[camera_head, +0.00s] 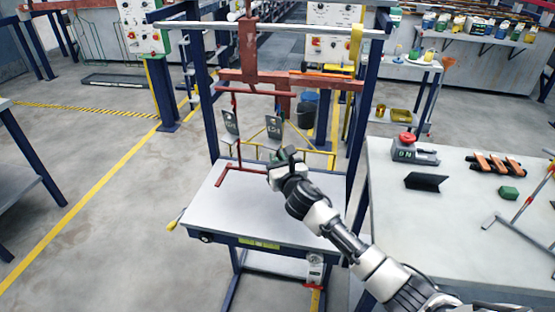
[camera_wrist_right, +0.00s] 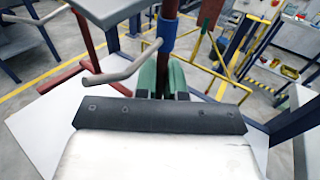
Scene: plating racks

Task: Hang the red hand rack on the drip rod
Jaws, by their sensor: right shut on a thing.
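My right gripper (camera_head: 280,158) is over the bench in the head view. In the right wrist view its green fingers (camera_wrist_right: 162,78) are shut on an upright rod (camera_wrist_right: 167,30) with a blue sleeve, a red upper part and a grey side arm. This appears to be the red hand rack; its lower part is hidden. A pale horizontal rod (camera_head: 310,31), which may be the drip rod, spans the blue frame above. A large red crossbar piece (camera_head: 249,50) shows near it. My left gripper is out of view.
Two grey plates (camera_head: 231,122) show behind the bench (camera_head: 215,205). The blue frame's uprights (camera_head: 357,120) flank the work area. A pale table (camera_head: 450,215) on the right holds a red-button box (camera_head: 415,152) and a small stand (camera_head: 522,205). The left floor is clear.

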